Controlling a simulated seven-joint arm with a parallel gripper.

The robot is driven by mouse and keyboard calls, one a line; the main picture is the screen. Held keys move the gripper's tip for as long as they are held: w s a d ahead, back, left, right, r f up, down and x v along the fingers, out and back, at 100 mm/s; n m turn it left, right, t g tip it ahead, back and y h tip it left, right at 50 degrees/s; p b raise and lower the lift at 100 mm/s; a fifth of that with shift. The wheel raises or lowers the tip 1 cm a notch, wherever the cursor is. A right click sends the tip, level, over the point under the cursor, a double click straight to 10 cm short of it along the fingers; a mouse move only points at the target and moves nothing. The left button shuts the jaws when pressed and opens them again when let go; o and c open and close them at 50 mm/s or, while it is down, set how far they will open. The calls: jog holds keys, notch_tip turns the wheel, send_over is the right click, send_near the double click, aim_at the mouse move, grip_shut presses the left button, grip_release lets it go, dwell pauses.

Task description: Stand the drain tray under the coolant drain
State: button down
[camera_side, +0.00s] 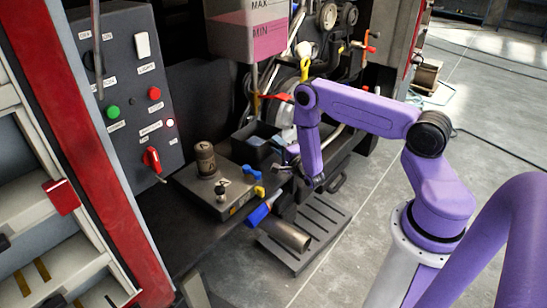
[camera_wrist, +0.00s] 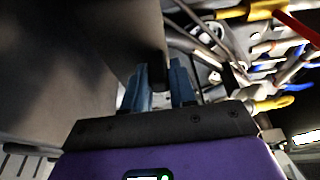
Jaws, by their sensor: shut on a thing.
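A dark open-topped tray (camera_side: 243,140), which I take for the drain tray, is at the middle of the side view, above the dark deck. My gripper (camera_side: 275,143) reaches it from the right and is shut on its wall. In the wrist view my two blue-grey fingers (camera_wrist: 161,80) stand on either side of a dark edge, and the tray's grey side (camera_wrist: 60,70) fills the left. A thin pipe with a yellowish end (camera_side: 256,101), probably the coolant drain, hangs below the pink coolant tank (camera_side: 250,35), above the tray. Whether the tray touches the deck I cannot tell.
A grey box with a round knob (camera_side: 213,190) stands left of the tray. A blue-handled tool (camera_side: 262,211) lies in front of it, above a slatted step (camera_side: 312,228). A switch panel (camera_side: 125,85) is at left; hoses and a red lever (camera_side: 277,96) crowd behind.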

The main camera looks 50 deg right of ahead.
aim_at(273, 151)
jog(key=shift+f, duration=2.3)
jog(key=c, duration=0.9)
grip_release()
jog(key=shift+s, duration=0.1)
